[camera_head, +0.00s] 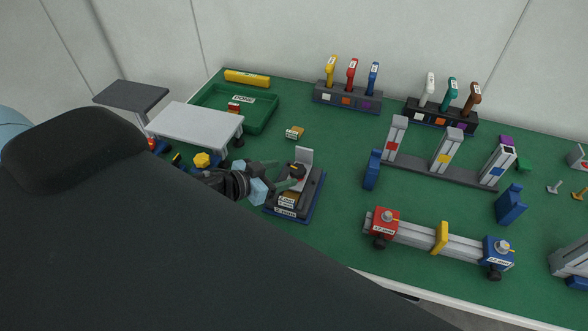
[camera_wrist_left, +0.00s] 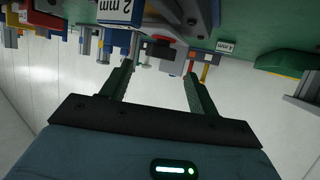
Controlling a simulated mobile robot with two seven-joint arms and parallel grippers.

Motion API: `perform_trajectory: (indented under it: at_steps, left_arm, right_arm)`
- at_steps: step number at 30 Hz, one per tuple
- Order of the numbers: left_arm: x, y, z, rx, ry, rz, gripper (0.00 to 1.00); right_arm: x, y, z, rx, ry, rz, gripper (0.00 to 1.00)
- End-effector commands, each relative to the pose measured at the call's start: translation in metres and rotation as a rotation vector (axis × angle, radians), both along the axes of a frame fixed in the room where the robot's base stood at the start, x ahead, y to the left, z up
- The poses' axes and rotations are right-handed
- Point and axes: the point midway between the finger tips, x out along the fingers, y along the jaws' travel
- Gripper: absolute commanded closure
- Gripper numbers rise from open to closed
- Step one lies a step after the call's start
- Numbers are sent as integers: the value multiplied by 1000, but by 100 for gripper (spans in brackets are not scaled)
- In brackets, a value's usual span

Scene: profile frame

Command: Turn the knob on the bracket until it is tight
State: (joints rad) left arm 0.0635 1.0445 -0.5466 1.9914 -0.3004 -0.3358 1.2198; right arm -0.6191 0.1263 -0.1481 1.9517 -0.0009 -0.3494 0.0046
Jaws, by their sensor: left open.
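A light grey upright bracket (camera_head: 304,156) stands on a dark base with a blue edge (camera_head: 290,214) near the middle of the green table in the head view. A small dark knob (camera_head: 297,171) with a yellowish mark appears at the bracket's front; its exact shape is too small to tell. My left gripper (camera_head: 287,175) is open, its fingers reaching from the left close to the knob. I cannot tell whether they touch it. The wrist view shows the left gripper (camera_wrist_left: 159,80) with its two fingers spread and nothing clearly held between them. My right gripper is not in view.
A green tray (camera_head: 267,125) and a grey raised platform (camera_head: 195,125) are at the left. Tool racks (camera_head: 347,100) line the back. A rail with red and blue blocks (camera_head: 412,232) lies to the right.

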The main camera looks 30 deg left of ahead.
Motion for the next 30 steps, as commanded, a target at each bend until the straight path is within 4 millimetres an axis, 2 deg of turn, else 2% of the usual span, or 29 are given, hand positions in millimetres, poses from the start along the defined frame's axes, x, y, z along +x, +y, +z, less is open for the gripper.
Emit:
perform_trajectory:
  at_steps: [12,18,27,30]
  left_arm:
    - [39,-13,-15,0,-3,2,40]
    - [46,-16,-20,0,-1,0,40]
    - [46,-16,-21,0,1,0,40]
    - [46,-16,-21,0,1,0,53]
  right_arm:
    - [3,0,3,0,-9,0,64]
    - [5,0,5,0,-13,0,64]
    - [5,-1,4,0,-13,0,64]
    - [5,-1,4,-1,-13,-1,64]
